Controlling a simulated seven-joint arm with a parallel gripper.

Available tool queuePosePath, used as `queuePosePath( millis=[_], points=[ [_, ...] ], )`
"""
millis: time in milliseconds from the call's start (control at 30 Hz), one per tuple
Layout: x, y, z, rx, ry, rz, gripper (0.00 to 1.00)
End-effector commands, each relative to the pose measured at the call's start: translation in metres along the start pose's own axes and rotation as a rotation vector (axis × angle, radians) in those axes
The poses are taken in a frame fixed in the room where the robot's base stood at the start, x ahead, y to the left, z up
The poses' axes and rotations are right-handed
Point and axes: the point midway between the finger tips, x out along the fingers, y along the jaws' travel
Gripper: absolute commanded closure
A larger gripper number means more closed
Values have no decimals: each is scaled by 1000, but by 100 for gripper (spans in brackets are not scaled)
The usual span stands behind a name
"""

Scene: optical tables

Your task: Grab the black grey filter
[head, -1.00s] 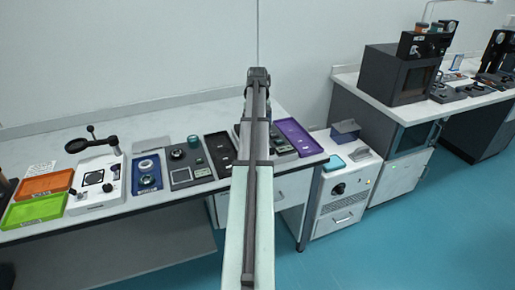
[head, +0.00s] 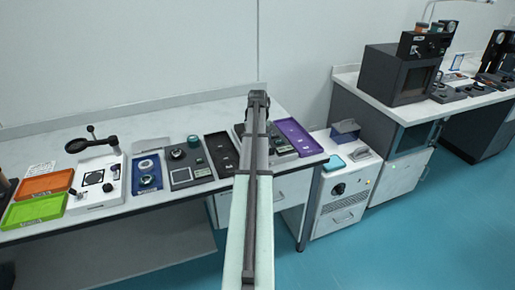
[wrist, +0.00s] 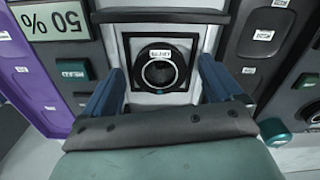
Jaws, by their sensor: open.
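In the wrist view a black square mount with a round dark ring and a small white label, which looks like the black grey filter (wrist: 160,73), sits in a pale recessed holder (wrist: 127,92). My gripper (wrist: 161,70) is open, with one blue-grey finger at the left and one at the right of the filter. The fingers appear apart from it; their height above it is hard to judge. In the head view my arm hides the filter and the gripper.
A purple tray (head: 300,137) lies to the right of my arm, and a black tray (head: 222,154) to its left. In the wrist view a device with an inverted 50% display (wrist: 52,21) stands close at the left. Orange (head: 44,186) and green (head: 35,210) trays lie at the far left.

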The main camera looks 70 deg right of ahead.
Motion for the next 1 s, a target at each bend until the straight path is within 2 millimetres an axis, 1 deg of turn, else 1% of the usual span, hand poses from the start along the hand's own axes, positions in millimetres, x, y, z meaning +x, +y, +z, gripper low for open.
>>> queuePosePath(
  millis=[200, 233, 800, 867, 900, 1000],
  points=[
    [1, 0, 0, 0, 1, 0, 8],
    [1, 0, 0, 0, 0, 0, 10],
    [1, 0, 0, 0, 0, 0, 64],
    [1, 0, 0, 0, 0, 0, 69],
    [1, 0, 0, 0, 0, 0, 74],
    [1, 0, 0, 0, 0, 0, 75]
  ],
)
